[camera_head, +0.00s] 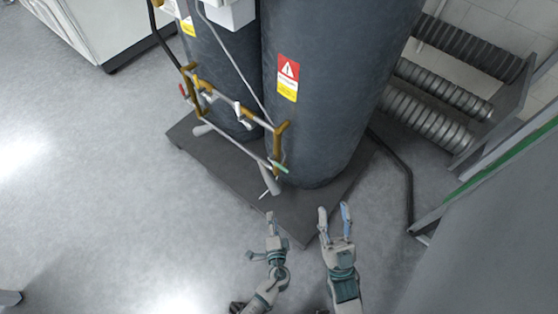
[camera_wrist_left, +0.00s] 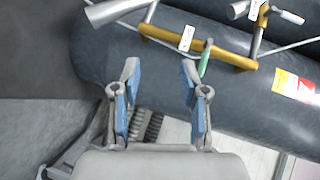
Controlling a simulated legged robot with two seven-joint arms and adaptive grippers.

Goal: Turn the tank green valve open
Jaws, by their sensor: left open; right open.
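The green valve handle (camera_head: 280,168) sits at the lower end of the brass pipework (camera_head: 278,145), in front of the right dark grey tank (camera_head: 322,100). In the left wrist view the green handle (camera_wrist_left: 206,58) stands across the brass pipe (camera_wrist_left: 215,52), just beyond and right of the right fingertip. My left gripper (camera_head: 261,236) is open and empty, below the valve in the head view. Its two blue-padded fingers (camera_wrist_left: 160,70) are spread apart in the wrist view, with no clear contact with the handle. My right gripper (camera_head: 335,213) is open and empty, lower right of the valve.
Other valves with red (camera_head: 183,90) and yellow handles sit further up the pipework. The tanks stand on a dark base plate (camera_head: 225,168). Ribbed hoses (camera_head: 425,118) and a green-edged panel are at right.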

